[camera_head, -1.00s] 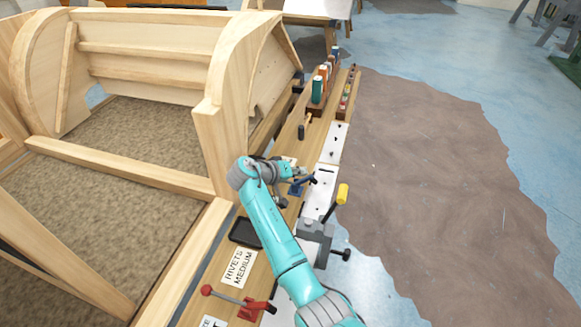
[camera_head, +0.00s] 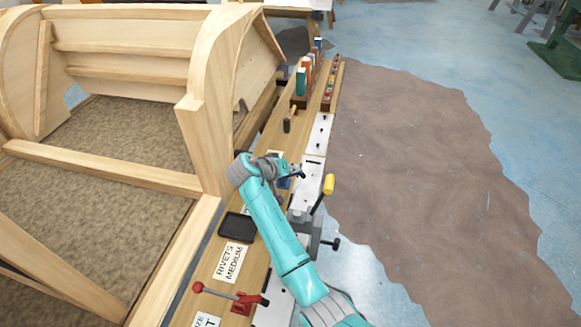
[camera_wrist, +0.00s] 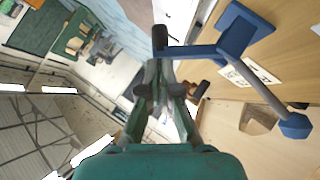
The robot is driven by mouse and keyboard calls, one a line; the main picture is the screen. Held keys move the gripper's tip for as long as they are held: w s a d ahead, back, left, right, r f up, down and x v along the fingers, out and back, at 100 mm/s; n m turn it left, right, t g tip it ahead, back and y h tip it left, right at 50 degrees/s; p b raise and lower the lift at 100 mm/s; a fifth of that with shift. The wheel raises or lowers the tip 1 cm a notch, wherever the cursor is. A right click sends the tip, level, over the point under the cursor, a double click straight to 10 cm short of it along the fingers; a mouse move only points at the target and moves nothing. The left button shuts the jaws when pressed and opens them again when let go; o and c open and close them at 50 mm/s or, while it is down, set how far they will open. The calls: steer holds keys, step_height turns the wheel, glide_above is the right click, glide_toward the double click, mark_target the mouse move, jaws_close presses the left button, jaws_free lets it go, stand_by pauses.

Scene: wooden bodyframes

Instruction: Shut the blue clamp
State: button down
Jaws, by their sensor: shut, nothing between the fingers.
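The blue clamp (camera_head: 285,183) is fixed on the bench, partly hidden behind my arm in the head view. In the wrist view the blue clamp (camera_wrist: 238,35) fills the upper right: a base plate, a bar running left to a black tip, and a long handle ending in a blue knob. My gripper (camera_wrist: 165,68) is shut and empty, its fingertips just below the bar near the black tip. I cannot tell whether they touch it. In the head view the fingers are hard to make out beside the clamp.
A grey vise (camera_head: 305,228) with a yellow-ended handle stands on the bench edge near my arm. A red clamp (camera_head: 246,302), a black tray (camera_head: 238,227) and a "rivets medium" label lie nearer. The wooden bodyframe (camera_head: 205,130) borders the left. The floor at right is free.

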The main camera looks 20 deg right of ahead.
mark_target(304, 177)
steer(key=d+f+m+y, duration=0.1)
steer(key=s+t+y, duration=0.1)
steer(key=shift+s+d+f+m+t+y, duration=0.15)
steer(key=shift+d+f+m+t+y, duration=0.15)
steer(key=shift+d+f+m, duration=0.1)
steer(key=shift+s+d+f, duration=0.15)
steer(key=shift+d+f, duration=0.05)
steer(key=shift+f, duration=0.2)
steer(key=shift+s+d+f, duration=0.15)
steer(key=shift+d+f, duration=0.05)
steer(key=shift+f, duration=0.2)
